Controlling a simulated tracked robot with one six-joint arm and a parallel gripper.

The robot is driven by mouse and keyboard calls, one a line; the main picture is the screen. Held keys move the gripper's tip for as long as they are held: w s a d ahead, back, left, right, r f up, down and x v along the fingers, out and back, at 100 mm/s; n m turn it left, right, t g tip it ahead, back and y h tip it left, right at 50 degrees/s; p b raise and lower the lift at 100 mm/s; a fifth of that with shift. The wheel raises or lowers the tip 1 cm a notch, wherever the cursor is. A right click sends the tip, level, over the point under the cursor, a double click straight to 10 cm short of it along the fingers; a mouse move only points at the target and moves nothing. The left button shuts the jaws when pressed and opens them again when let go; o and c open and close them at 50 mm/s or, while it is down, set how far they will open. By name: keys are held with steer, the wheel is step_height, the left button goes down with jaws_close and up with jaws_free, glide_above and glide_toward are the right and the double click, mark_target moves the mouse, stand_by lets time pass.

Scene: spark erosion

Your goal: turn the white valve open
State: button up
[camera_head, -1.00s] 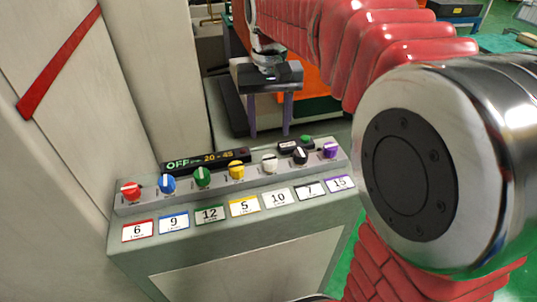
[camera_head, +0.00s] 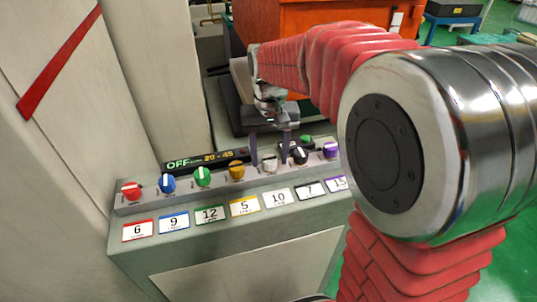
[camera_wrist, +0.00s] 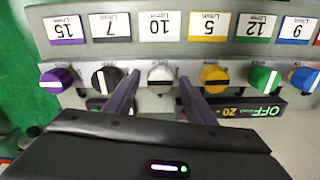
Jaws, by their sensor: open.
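The white valve (camera_head: 269,161) is a round knob in the row on the sloped grey panel, above the label "10". It also shows in the wrist view (camera_wrist: 161,75), near the top middle. My gripper (camera_head: 270,162) is open and points down at the panel. In the wrist view its two dark fingers (camera_wrist: 159,79) reach toward the white valve, one tip on each side of it. I see no contact, and I cannot tell how deep the tips are beside the knob. The valve's pointer mark is too small to read surely.
The black valve (camera_head: 299,155) and the yellow valve (camera_head: 236,171) are close neighbours, with purple (camera_head: 331,150), green, blue and red knobs further along. A display reading "OFF" and "20 - 45" (camera_head: 207,159) stands behind the row. A pale wall (camera_head: 60,150) rises at left.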

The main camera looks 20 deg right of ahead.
steer(key=shift+c, duration=0.5)
steer(key=c, duration=0.9)
steer(key=shift+a, duration=0.15)
steer(key=shift+c, duration=0.2)
